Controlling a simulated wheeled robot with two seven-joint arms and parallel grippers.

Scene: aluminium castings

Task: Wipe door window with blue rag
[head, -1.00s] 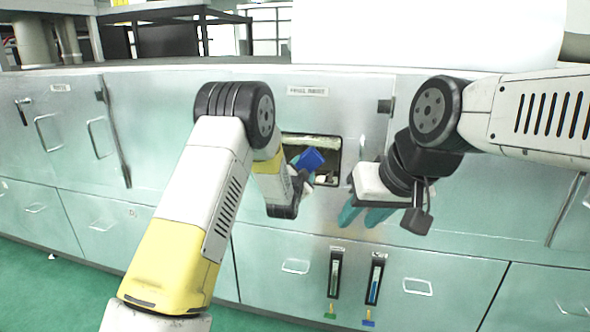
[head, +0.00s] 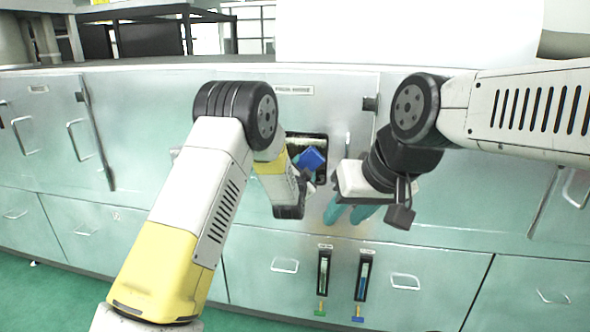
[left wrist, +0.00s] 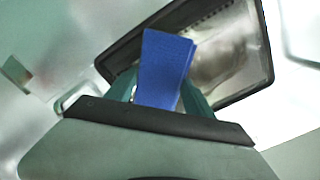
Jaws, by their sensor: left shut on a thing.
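The blue rag (head: 312,159) is held in my left gripper (head: 301,180), in front of the dark-framed door window (head: 322,177). In the left wrist view, the rag (left wrist: 163,66) sticks up between the teal fingers of the left gripper (left wrist: 168,92), over the window (left wrist: 228,68). I cannot tell whether the rag touches the glass. In the head view, my left arm hides the window's left part. My right gripper (head: 349,213) is right of and below the window, empty, its teal fingers apart and pointing down.
The window is in a metal cabinet door (head: 240,95) with a label (head: 293,90) above it. A black hinge (head: 370,103) is at upper right. Drawers with handles (head: 284,265) run below, with two narrow gauges (head: 324,272) (head: 364,276) between them. Green floor (head: 60,295) shows at lower left.

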